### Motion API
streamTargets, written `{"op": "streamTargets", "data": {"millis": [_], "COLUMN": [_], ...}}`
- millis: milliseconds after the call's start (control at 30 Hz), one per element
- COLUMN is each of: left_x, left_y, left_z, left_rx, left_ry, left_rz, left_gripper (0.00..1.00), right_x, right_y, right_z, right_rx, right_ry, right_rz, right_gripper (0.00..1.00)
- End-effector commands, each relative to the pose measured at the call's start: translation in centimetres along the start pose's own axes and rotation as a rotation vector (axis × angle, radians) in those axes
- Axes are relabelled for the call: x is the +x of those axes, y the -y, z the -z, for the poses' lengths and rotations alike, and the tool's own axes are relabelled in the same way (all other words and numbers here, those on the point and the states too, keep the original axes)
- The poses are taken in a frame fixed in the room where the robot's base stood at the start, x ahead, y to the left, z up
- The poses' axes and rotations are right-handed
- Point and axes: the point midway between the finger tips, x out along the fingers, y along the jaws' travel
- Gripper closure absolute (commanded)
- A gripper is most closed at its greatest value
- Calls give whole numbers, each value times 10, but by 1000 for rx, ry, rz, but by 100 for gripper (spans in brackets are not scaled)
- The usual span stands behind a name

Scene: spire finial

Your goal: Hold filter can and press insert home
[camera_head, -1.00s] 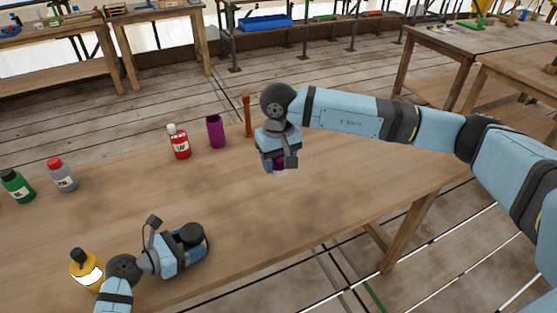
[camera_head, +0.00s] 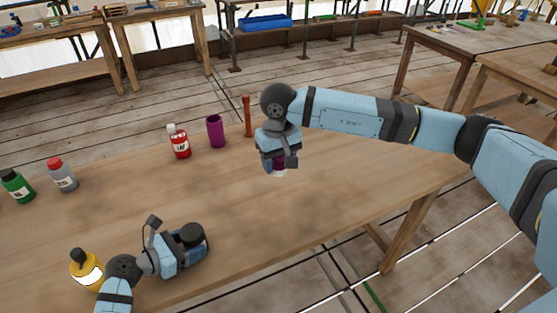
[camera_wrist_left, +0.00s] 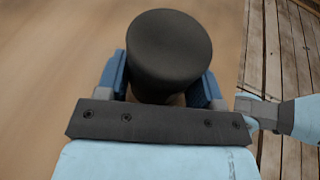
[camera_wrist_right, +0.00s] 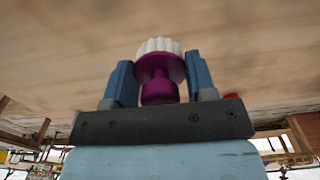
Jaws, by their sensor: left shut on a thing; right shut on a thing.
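A dark grey round can (camera_head: 191,234) stands near the table's front edge. My left gripper (camera_head: 184,246) is shut on it; in the left wrist view the can (camera_wrist_left: 169,50) sits between the two blue fingers, its closed-looking flat face toward the camera. My right gripper (camera_head: 278,160) is shut on the purple insert (camera_wrist_right: 160,75), holding it by its purple part. The insert's white ribbed end (camera_wrist_right: 160,45) points away from the gripper and also shows below it in the head view (camera_head: 279,172). The insert and the can are well apart. I cannot tell whether the insert touches the table.
On the wooden table (camera_head: 290,215) stand a red bottle (camera_head: 180,142), a purple cylinder (camera_head: 215,131), an orange-brown spindle-like piece (camera_head: 248,116), a yellow bottle (camera_head: 86,268), a grey bottle (camera_head: 62,175) and a green bottle (camera_head: 16,186). The tabletop between my grippers is clear.

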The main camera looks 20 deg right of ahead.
Motion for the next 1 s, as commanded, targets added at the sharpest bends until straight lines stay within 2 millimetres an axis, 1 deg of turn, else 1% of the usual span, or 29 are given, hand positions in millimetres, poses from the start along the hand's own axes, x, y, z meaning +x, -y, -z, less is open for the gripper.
{"op": "streamTargets", "data": {"millis": [333, 400, 467, 567, 667, 700, 767, 800, 900, 1000], "left_x": [0, 0, 0, 0, 0, 0, 0, 0, 0, 0], "left_y": [0, 0, 0, 0, 0, 0, 0, 0, 0, 0], "left_z": [0, 0, 0, 0, 0, 0, 0, 0, 0, 0], "left_rx": [0, 0, 0, 0, 0, 0, 0, 0, 0, 0], "left_ry": [-1, -1, -1, 0, 0, 0, 0, -1, -1, -1], "left_rz": [0, 0, 0, 0, 0, 0, 0, 0, 0, 0], "left_gripper": [52, 52, 52, 52, 52, 52, 52, 52, 52, 52], "right_x": [0, 0, 1, 3, 6, 6, 7, 7, 7, 7], "right_y": [1, 6, 15, 45, 86, 104, 130, 147, 184, 212], "right_z": [0, 0, 1, 1, 0, -1, -5, -7, -14, -21], "right_rx": [1, 13, 41, 131, 264, 323, 411, 469, 602, 709], "right_ry": [0, 0, 1, 6, 10, 11, 13, 13, 11, 7], "right_rz": [0, 2, 4, 9, 12, 12, 11, 11, 7, 3], "right_gripper": [75, 75, 75, 75, 75, 75, 75, 75, 75, 75]}}
